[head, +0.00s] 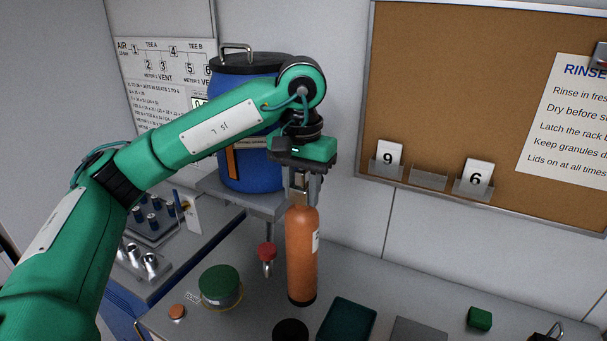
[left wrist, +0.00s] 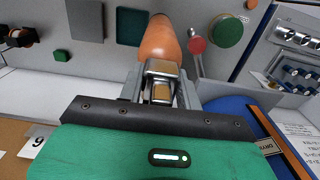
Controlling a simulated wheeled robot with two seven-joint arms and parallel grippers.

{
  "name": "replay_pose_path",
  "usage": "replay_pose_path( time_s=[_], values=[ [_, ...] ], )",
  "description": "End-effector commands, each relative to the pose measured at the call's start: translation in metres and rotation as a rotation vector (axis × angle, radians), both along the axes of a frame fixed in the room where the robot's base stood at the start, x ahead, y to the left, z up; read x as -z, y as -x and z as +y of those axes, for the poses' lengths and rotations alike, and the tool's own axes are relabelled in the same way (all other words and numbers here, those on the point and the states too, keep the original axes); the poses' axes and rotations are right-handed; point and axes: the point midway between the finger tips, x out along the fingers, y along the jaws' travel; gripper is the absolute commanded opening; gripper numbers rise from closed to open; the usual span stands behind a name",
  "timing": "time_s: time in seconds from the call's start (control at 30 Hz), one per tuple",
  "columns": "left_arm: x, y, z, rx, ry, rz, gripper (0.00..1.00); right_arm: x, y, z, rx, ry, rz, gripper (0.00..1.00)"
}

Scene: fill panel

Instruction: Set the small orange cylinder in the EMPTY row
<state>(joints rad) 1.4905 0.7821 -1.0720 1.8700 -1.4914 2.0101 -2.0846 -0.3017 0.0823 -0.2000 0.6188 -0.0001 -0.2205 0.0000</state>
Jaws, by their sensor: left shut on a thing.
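The small orange cylinder (head: 301,255) hangs upright below my left gripper (head: 302,190). It has a dark base and a pale label on its side. My left gripper is shut on its metal top. I cannot tell whether the base touches the grey bench. In the left wrist view the orange cylinder (left wrist: 158,40) extends away from the jaws of my left gripper (left wrist: 162,85). No row marked EMPTY can be read in these views. My right gripper is not in view.
A green-lidded jar (head: 220,284), a red-topped item (head: 267,258) and a dark green pad (head: 346,318) are near the cylinder. A blue drum (head: 248,165) stands behind my arm. A green block (head: 479,318) sits to the right. A corkboard (head: 450,90) hangs behind.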

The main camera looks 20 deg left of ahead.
Motion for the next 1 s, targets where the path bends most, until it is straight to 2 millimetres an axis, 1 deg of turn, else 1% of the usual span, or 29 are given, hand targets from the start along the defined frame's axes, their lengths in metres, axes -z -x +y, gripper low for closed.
replay_pose_path(
  time_s=[0.3, 0.33, 0.5, 0.6, 0.73, 1.0],
  values=[
    [0.037, 0.001, 0.0, 0.0, 0.002, -0.001, 0.0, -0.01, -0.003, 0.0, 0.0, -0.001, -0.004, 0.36],
    [0.041, 0.001, 0.0, -0.001, 0.001, -0.001, 0.0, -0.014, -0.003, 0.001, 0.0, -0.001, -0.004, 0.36],
    [0.074, 0.0, 0.0, 0.0, 0.001, -0.002, 0.0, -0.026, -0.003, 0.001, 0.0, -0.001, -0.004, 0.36],
    [0.09, 0.001, 0.0, -0.001, 0.001, -0.003, 0.0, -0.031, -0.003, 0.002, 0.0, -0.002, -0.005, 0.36],
    [0.103, 0.0, 0.0, -0.001, 0.002, -0.005, 0.0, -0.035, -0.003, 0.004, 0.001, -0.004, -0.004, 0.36],
    [0.116, 0.0, 0.0, 0.0, 0.002, -0.005, 0.0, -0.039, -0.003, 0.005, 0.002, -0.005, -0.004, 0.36]
  ],
)
